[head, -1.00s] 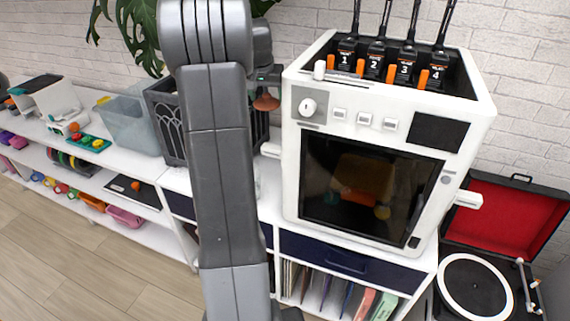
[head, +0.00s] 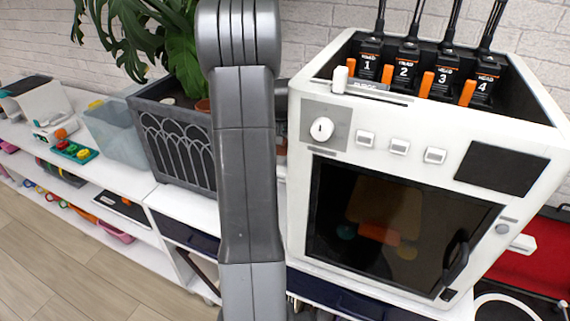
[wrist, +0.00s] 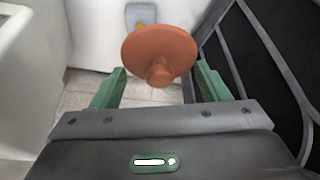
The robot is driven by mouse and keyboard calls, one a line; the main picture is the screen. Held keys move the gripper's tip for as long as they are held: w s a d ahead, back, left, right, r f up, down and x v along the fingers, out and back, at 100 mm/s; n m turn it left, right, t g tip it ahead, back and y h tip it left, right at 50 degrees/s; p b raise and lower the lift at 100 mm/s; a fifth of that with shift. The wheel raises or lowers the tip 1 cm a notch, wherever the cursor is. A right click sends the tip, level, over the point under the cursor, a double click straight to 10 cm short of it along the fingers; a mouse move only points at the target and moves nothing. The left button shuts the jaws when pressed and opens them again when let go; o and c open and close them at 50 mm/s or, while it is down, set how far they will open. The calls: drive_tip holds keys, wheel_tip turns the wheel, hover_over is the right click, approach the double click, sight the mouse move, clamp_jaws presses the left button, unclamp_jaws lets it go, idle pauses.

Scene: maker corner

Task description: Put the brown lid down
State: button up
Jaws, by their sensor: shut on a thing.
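The brown lid (wrist: 160,50) is a round terracotta-coloured disc with a small knob, seen in the wrist view. My gripper (wrist: 160,82) has its two green fingers on either side of the knob and holds the lid in front of the wrist camera. In the head view my own arm stands upright across the middle and hides the gripper, so I cannot tell there how high the lid is above the white cabinet top (head: 180,205).
The white multi-head printer (head: 310,215) stands close on the right of my arm. A dark planter (head: 172,140) with a large plant (head: 170,35) stands on the left. A clear bin (head: 115,130) is further left. The gap between planter and printer is narrow.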

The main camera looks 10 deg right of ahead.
wheel_tip(320, 180, down, 6)
drive_tip(key=shift+f, duration=0.2)
drive_tip(key=o, duration=1.1)
drive_tip(key=shift+r, duration=0.15)
drive_tip(key=v, duration=1.2)
drive_tip(key=x, duration=1.1)
drive_tip(key=shift+f, duration=0.25)
drive_tip(key=shift+w+f, duration=0.15)
drive_tip(key=shift+w, duration=0.1)
drive_tip(key=shift+r, duration=1.7)
drive_tip(key=shift+f, duration=0.1)
